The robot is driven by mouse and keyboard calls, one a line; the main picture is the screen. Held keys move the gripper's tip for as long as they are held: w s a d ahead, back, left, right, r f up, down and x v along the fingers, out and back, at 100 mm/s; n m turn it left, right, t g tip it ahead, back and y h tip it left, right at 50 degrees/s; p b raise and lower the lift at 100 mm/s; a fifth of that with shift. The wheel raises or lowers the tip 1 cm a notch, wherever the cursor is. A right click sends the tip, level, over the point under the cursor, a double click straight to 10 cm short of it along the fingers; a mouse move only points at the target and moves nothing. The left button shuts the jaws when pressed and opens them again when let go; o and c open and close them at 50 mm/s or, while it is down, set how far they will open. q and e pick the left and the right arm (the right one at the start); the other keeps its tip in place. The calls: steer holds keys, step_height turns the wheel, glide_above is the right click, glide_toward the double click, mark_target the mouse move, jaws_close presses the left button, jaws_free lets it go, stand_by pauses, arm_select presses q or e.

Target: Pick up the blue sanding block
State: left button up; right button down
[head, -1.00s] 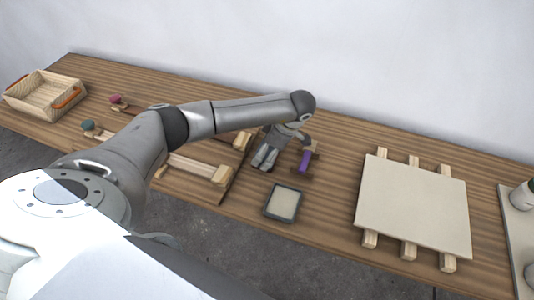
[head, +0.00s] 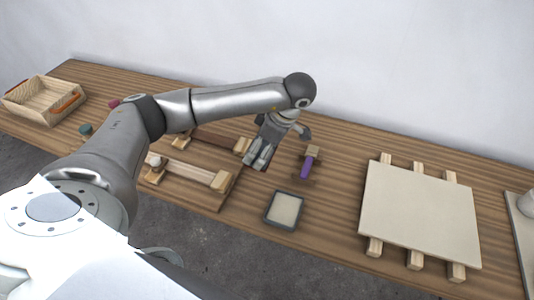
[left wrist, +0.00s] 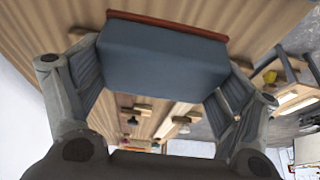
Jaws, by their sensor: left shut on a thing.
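The blue sanding block (left wrist: 160,58) fills the top middle of the left wrist view. It is a dull blue block with a reddish-brown layer along its far edge. My left gripper (left wrist: 162,82) is shut on it, with one finger on each side. In the head view my left gripper (head: 260,155) hangs over the middle of the workbench, fingers down, and mostly hides the block. It seems to be above the bench top. My right gripper is not in view.
A purple-handled tool (head: 307,167) is just right of the gripper. A dark-rimmed tray (head: 284,209) lies at the front edge. A pale panel on wooden battens (head: 418,206) lies to the right. Wooden clamps (head: 195,172) are left, a wooden crate (head: 45,100) far left.

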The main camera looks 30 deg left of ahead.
arm_select(q)
steer(key=s+r, duration=0.5)
steer(key=s, duration=0.5)
steer(key=shift+s+d+r, duration=0.2)
steer(key=shift+d+r, duration=0.15)
steer(key=shift+d, duration=0.05)
